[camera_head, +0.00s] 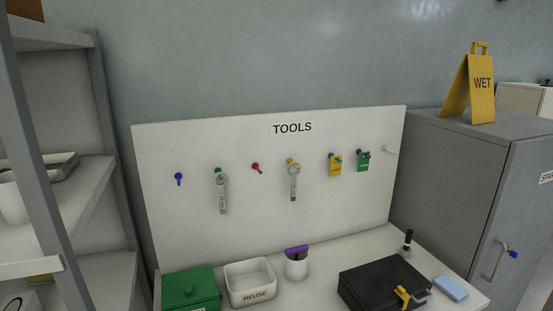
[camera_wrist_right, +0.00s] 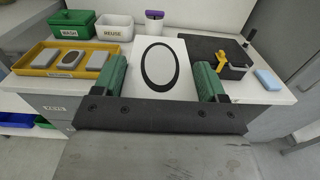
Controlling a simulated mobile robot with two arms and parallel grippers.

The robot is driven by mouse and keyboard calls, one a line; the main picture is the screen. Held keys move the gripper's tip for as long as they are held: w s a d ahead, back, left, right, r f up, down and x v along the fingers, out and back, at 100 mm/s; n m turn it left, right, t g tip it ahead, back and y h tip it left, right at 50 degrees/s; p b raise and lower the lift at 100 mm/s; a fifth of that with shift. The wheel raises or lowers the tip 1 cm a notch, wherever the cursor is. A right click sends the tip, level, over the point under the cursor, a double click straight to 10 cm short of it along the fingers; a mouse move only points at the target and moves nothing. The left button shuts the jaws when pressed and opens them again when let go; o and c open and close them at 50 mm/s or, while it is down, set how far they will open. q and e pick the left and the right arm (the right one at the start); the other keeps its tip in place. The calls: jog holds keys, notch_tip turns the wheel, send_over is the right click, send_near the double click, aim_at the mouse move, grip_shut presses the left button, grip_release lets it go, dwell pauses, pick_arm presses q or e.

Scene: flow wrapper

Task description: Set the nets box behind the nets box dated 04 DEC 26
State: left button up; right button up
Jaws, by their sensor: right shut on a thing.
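In the right wrist view my right gripper (camera_wrist_right: 162,72) has its two green fingers on either side of a white box (camera_wrist_right: 174,49) with a black oval ring on its face. The gripper is shut on this box, above or in front of the white counter. I can read no name or date on the box. No box dated 04 DEC 26 can be made out in either view. Neither gripper shows in the head view, and my left gripper is in no view.
A white counter (camera_head: 329,257) holds a green WASH bin (camera_wrist_right: 72,24), a REUSE bin (camera_head: 250,282), a cup (camera_head: 296,266), a black case (camera_head: 380,284), a blue block (camera_head: 450,288) and a yellow tray (camera_wrist_right: 38,70) with grey pieces. Shelves (camera_head: 85,203) stand left, a grey cabinet (camera_head: 450,165) right.

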jog(key=shift+s+a+f+m+h, duration=0.15)
jog(key=shift+s+f, duration=0.05)
jog(key=shift+s, duration=0.25)
jog(key=shift+s+a+f+m+h, duration=0.15)
jog(key=shift+s+f, duration=0.05)
jog(key=shift+s, duration=0.25)
jog(key=shift+s+a+h, duration=0.25)
jog(key=shift+h, duration=0.05)
jog(key=a+m+h, duration=0.2)
jog(key=a+h, duration=0.1)
jog(key=a+m+t+h, duration=0.1)
jog(key=shift+w+a+r+h, duration=0.2)
jog(key=shift+w+a+h, duration=0.1)
jog(key=shift+a, duration=0.1)
